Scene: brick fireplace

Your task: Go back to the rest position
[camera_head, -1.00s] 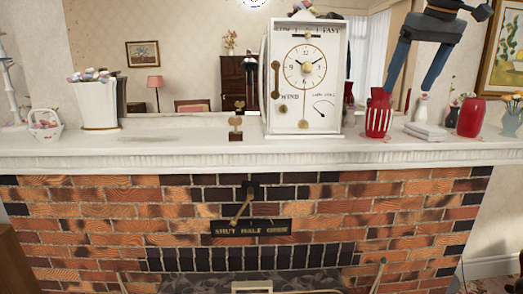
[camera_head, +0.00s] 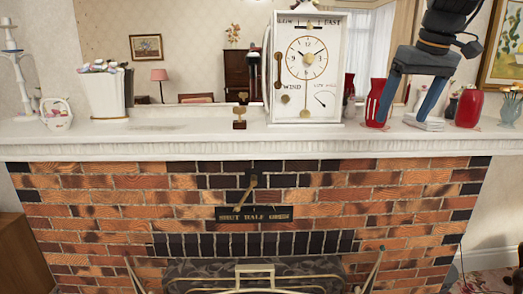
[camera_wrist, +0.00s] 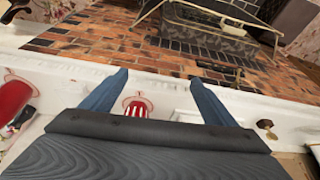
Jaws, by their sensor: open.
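My gripper (camera_head: 402,118) hangs from the upper right in the head view, its two blue fingers spread apart with nothing between them. It is over the right part of the white mantel shelf (camera_head: 180,140). In the picture its left finger overlaps a red-and-white striped vase (camera_head: 374,98), and its right finger overlaps a white folded or stacked item (camera_head: 424,123). Whether either is touched I cannot tell. In the wrist view the open fingers (camera_wrist: 158,78) also show, with the striped vase (camera_wrist: 137,107) upright on the shelf, beyond the gripper body.
A white clock box (camera_head: 306,75) stands left of the gripper. A red jar (camera_head: 468,108) and a blue-grey vase (camera_head: 509,108) stand to the right. Brick (camera_head: 130,200) lies below the shelf.

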